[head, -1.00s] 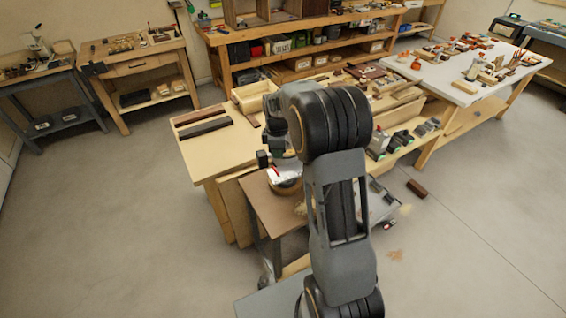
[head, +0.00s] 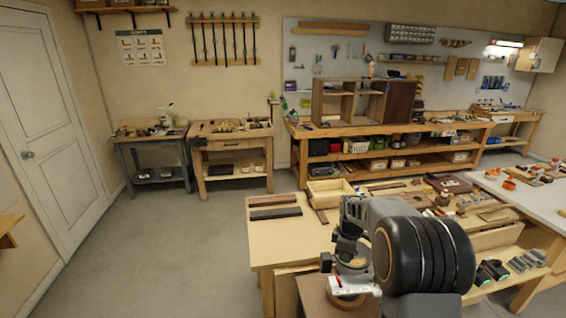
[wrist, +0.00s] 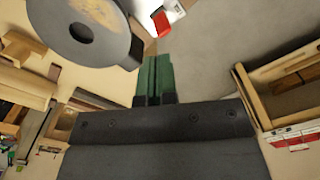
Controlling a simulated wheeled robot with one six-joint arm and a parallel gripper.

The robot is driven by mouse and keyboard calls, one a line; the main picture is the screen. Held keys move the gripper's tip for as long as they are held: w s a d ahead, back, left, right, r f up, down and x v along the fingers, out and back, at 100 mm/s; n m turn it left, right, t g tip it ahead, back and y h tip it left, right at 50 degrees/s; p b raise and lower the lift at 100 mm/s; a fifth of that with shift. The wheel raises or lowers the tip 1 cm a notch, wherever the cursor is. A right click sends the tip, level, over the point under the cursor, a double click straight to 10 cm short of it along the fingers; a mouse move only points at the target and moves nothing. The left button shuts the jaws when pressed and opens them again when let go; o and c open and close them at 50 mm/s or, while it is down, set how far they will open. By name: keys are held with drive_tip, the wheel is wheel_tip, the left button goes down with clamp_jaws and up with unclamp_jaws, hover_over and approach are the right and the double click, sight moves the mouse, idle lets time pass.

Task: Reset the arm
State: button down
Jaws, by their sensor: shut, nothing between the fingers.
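My gripper (wrist: 155,80) shows in the wrist view as two green fingers close together. It is shut and empty. My arm is folded in the lower right of the head view, with a large black joint in front of the bench. In that view the fingers are not clearly made out. In the wrist view a grey disc (wrist: 88,32) with a pale worn patch lies just left of and beyond the fingertips. A white and red object (wrist: 163,18) is beyond the tips.
A wooden workbench (head: 262,238) stands behind my arm, bearing dark strips (head: 275,213) and an open wooden box (head: 330,193). A brown-topped stand (head: 318,296) and a white and red item (head: 352,287) are close by my arm. Open floor (head: 180,250) lies to the left.

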drive_tip(key=s+a+r+m+t+b, duration=0.1)
drive_tip(key=s+a+r+m, duration=0.1)
drive_tip(key=s, duration=0.5)
drive_tip(key=s+a+r+m+t, duration=0.2)
drive_tip(key=s+r+m, duration=0.2)
drive_tip(key=s+m, duration=0.2)
drive_tip(key=s+a+r+m+t+b, duration=0.1)
drive_tip(key=s+a+r+m, duration=0.1)
drive_tip(key=s, duration=0.7)
drive_tip(key=shift+s+a+r+m+t+b, duration=0.15)
drive_tip(key=shift+a+r+m+t+b, duration=0.25)
drive_tip(key=shift+m, duration=0.7)
